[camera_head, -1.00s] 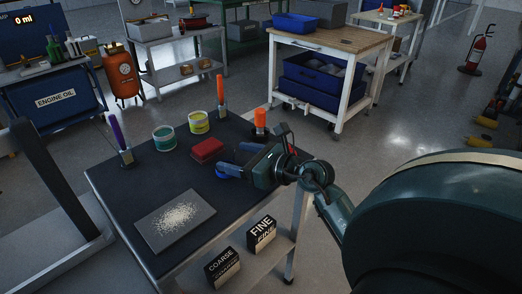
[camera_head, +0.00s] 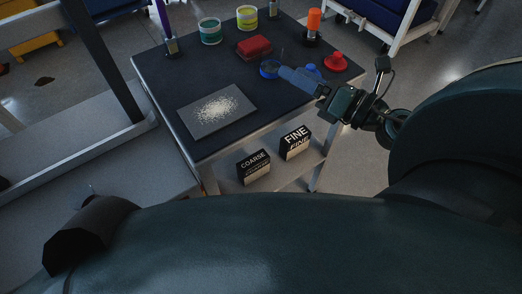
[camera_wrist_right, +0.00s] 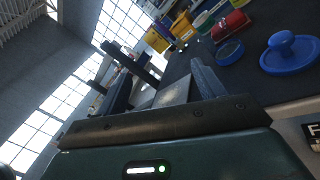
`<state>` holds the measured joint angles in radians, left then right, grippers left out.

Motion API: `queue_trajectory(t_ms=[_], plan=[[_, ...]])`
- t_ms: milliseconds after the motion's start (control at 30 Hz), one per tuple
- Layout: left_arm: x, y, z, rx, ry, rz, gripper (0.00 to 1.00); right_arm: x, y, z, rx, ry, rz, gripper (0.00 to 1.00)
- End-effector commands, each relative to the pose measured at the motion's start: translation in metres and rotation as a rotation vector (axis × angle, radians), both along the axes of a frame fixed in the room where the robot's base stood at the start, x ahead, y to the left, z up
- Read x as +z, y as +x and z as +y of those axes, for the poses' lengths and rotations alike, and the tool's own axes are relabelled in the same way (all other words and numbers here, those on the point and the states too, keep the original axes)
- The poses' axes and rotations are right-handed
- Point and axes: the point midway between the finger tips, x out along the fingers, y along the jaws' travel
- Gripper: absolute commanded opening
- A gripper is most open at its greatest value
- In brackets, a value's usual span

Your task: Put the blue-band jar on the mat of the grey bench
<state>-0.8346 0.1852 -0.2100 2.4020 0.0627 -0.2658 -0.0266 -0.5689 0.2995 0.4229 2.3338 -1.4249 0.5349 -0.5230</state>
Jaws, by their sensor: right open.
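A low round blue-rimmed container (camera_head: 269,69), perhaps the blue-band jar, stands on the dark tabletop (camera_head: 190,75); its band cannot be read. It also shows in the right wrist view (camera_wrist_right: 229,52). My right gripper (camera_head: 284,72) is open, its fingertips close beside that container on its right. In the right wrist view the gripper (camera_wrist_right: 163,78) has nothing held between its fingers. A flat grey mat or plate (camera_head: 189,118) with pale grains lies at the front left of this tabletop. Whether this is the grey bench is unclear. My left gripper is not in view.
A teal-band jar (camera_head: 210,32), a yellow-band jar (camera_head: 246,18) and a red block (camera_head: 254,47) stand behind. A blue knobbed lid (camera_wrist_right: 290,53) and a red one (camera_head: 335,62) lie right. COARSE (camera_head: 254,168) and FINE (camera_head: 295,142) boxes sit on the lower shelf.

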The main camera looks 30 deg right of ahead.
Motion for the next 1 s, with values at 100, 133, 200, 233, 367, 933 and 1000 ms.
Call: queue_trajectory(t_ms=[100,133,200,233,367,933,1000], plan=[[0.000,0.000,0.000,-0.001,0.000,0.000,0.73,0.002,-0.010,0.027,0.023,0.570,0.098,0.70],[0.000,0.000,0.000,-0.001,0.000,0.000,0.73,-0.001,-0.012,0.031,0.020,0.716,0.137,0.70],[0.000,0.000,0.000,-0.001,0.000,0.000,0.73,-0.013,-0.016,0.040,0.001,1.049,0.245,0.70],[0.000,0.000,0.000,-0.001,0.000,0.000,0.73,-0.020,-0.018,0.044,-0.013,1.191,0.299,0.70],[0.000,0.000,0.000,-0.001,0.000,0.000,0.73,-0.061,-0.032,0.070,-0.102,1.733,0.563,0.70],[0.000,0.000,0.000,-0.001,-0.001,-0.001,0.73,-0.120,-0.073,0.141,-0.315,2.386,1.045,0.70],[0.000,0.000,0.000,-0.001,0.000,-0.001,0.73,-0.120,-0.073,0.141,-0.314,2.386,1.044,0.70]])
